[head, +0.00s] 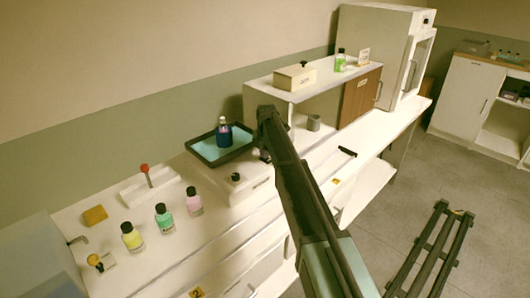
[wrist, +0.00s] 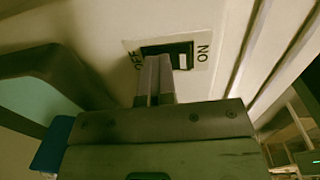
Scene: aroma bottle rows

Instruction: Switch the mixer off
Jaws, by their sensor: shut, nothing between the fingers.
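A dark blue bottle (head: 223,133) stands on the tray. My gripper (head: 264,158) is shut and empty, pointing down at the mixer. In the wrist view, its closed fingers (wrist: 154,62) are at the OFF side of a black rocker switch (wrist: 180,50). A white mark shows towards the ON label. The fingers hide part of the switch, and I cannot tell whether they touch it. The tray also shows in the wrist view (wrist: 75,62).
Yellow (head: 132,238), green (head: 164,219) and pink (head: 194,202) bottles stand on the bench at the front left. A raised white shelf (head: 262,90) is behind my arm. A white cabinet (head: 375,45) stands at the back right.

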